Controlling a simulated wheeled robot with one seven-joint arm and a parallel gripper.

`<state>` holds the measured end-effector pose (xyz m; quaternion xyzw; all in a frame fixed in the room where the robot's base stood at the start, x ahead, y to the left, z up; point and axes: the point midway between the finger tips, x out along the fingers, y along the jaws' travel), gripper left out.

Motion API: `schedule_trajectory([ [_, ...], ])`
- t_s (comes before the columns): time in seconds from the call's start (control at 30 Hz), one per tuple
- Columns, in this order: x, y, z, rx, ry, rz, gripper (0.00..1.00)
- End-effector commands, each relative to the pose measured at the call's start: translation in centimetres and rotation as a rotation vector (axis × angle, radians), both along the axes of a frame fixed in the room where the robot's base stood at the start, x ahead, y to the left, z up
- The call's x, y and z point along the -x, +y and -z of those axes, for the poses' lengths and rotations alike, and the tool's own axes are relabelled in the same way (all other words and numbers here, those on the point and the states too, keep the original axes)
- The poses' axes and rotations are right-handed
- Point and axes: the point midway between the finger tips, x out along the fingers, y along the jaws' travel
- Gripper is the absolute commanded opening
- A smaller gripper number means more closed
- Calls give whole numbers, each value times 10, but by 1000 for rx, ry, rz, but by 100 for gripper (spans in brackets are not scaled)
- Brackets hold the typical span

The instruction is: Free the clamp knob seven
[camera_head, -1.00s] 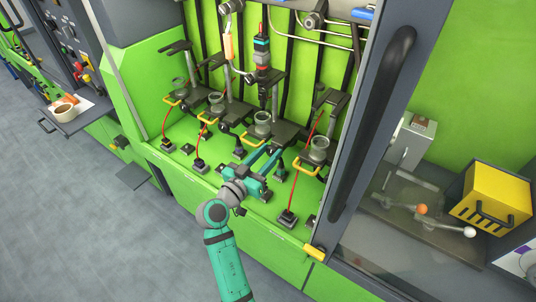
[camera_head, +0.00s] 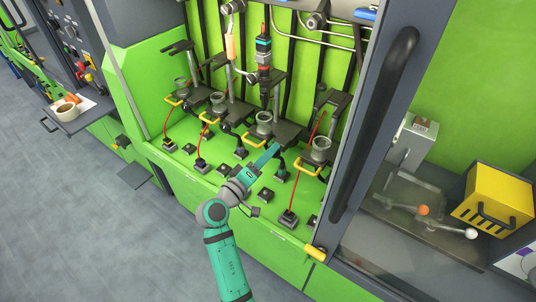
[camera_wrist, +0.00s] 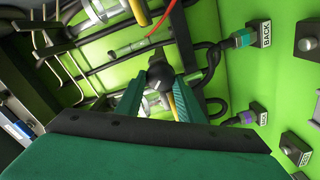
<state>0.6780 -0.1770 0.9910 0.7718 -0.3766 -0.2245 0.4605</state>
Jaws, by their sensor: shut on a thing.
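In the wrist view, my gripper (camera_wrist: 160,82) has its two green fingers on either side of a round black knob (camera_wrist: 160,73), and it is shut on it. A yellow bar shows just right of the knob. In the head view, my gripper (camera_head: 274,149) reaches into the green bench at the front of the third station from the left. The knob is hidden or too small to make out there. I cannot read a number on the knob.
Several clamp stations with grey cups and yellow handles (camera_head: 305,168) stand in a row. Sockets and plugs, one labelled BACK (camera_wrist: 265,34), and a red cable (camera_head: 297,180) lie close by. A glass door frame (camera_head: 370,120) stands to the right.

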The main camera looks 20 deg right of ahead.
Motion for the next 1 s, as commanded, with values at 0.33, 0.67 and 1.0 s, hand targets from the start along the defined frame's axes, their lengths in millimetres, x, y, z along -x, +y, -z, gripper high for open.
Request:
schedule_trajectory([
  [0.33,1,-1,4,190,249,4,12],
  [0.67,1,-1,5,316,411,4,12],
  [1.0,1,-1,6,364,473,5,12],
])
